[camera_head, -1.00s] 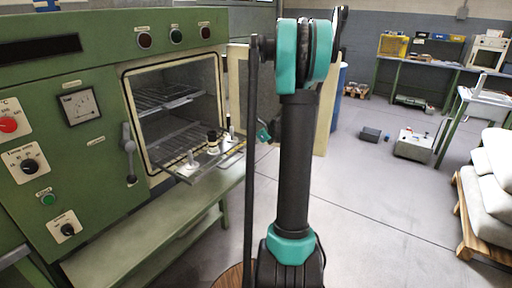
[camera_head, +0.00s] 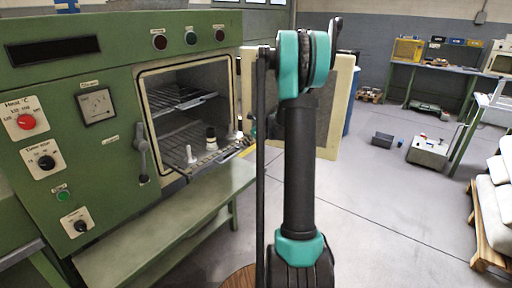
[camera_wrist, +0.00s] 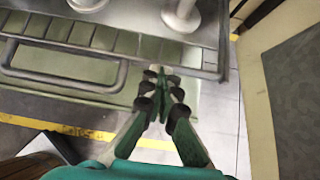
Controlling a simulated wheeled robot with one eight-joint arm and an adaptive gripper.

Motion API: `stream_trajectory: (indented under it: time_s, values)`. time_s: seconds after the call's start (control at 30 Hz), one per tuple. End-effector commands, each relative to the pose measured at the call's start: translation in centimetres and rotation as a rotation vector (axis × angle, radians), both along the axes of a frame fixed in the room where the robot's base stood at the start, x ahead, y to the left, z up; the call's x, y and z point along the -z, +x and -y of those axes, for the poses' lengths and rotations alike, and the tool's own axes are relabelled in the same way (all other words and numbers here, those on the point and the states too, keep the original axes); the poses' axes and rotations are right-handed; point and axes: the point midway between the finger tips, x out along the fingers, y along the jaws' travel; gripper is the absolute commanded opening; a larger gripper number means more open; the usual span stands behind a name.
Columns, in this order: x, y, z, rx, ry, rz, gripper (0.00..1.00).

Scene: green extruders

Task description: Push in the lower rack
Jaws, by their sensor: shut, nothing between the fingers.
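The lower rack (camera_head: 208,162) is a metal grate in the open green oven, partly inside with its front end sticking out of the opening. White and dark-topped pieces stand on it. In the wrist view the rack's slatted front (camera_wrist: 100,38) crosses the top, with a wire handle loop (camera_wrist: 62,82) at the left. My gripper (camera_wrist: 160,73) is shut and empty, its fingertips at the rack's front edge, right of the loop. I cannot tell whether they touch it. In the head view my arm hides most of the gripper.
The upper rack (camera_head: 182,97) is inside the oven. The oven door (camera_head: 341,112) stands open at the right, and close beside my gripper in the wrist view (camera_wrist: 292,90). A green bench (camera_head: 165,235) runs below the opening. Open floor lies to the right.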

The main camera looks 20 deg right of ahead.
Motion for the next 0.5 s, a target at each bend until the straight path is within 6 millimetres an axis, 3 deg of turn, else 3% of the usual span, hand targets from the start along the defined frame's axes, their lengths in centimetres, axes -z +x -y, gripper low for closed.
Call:
stream_trajectory:
  time_s: [0.5]
  values:
    - [0.0,11.7,-8.5,-0.002,0.0,0.001,0.0]
